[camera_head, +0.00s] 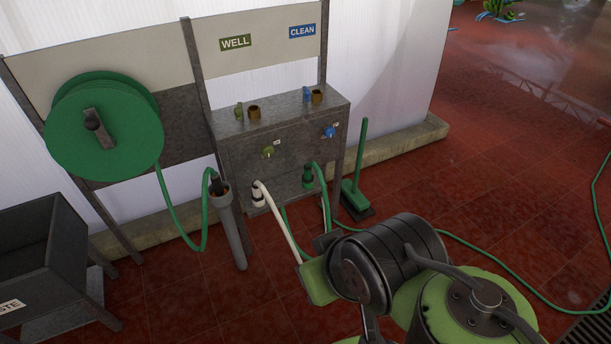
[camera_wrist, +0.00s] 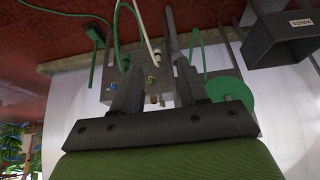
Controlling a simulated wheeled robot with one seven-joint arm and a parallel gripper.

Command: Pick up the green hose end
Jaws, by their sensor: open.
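A green hose (camera_head: 165,205) hangs from the green reel (camera_head: 75,145) in a loop and rises to a dark end piece (camera_head: 216,185) at the mouth of a grey upright tube (camera_head: 234,228). Another green hose (camera_head: 325,190) ends in a green fitting (camera_head: 308,178) on the cabinet front. I cannot tell which end is meant. My gripper (camera_wrist: 158,66) is open in the wrist view, with nothing seen held between its fingers. In the head view my arm hides much of it; it is low, in front of the cabinet and right of the tube.
The grey cabinet (camera_head: 285,150) has valves and a white hose (camera_head: 277,215) at its front. A dark waste bin (camera_head: 35,260) stands at left. Red tiled floor is open at right, crossed by green hose (camera_head: 500,255).

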